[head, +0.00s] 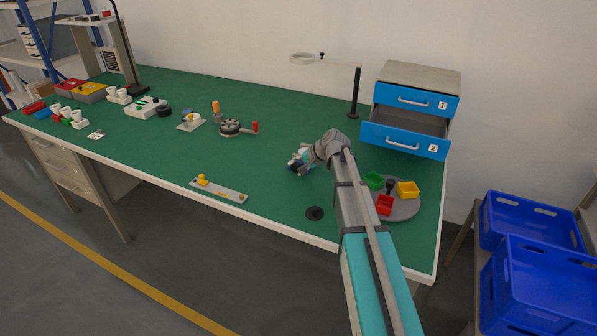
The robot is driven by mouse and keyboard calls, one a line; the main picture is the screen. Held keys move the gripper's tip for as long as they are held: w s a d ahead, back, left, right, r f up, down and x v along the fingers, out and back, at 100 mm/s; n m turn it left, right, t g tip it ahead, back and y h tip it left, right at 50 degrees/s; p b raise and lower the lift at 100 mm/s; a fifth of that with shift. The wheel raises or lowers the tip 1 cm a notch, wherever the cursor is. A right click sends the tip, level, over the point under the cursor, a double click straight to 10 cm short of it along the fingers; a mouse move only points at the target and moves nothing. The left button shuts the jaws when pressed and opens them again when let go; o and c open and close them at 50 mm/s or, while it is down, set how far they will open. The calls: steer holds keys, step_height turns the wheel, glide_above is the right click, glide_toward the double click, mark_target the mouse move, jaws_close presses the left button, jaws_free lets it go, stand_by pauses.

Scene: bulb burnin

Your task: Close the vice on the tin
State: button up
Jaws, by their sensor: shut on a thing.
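My gripper (301,160) is at the end of my arm, low over the middle right of the green bench. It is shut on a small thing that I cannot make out. Blue and white parts show there, and my wrist hides much of the spot. I cannot tell whether these belong to the vice, the tin or my gripper. No vice or tin can be named for sure. A dark round fixture (230,127) with an orange upright handle and a red handle stands further left, apart from my gripper.
A round grey tray (404,210) with green, yellow and red bins lies right of my arm. A drawer cabinet (418,82) stands behind, its lower drawer open. A lamp stand (355,92) is beside it. A grey strip (219,191) and black disc (315,213) lie near the front edge.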

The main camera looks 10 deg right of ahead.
steer(key=shift+s+d+f, duration=0.1)
steer(key=shift+s+d, duration=0.05)
steer(key=shift+s, duration=0.05)
stand_by(0.3)
steer(key=o, duration=0.9)
steer(key=shift+o, duration=1.2)
steer(key=shift+w, duration=0.1)
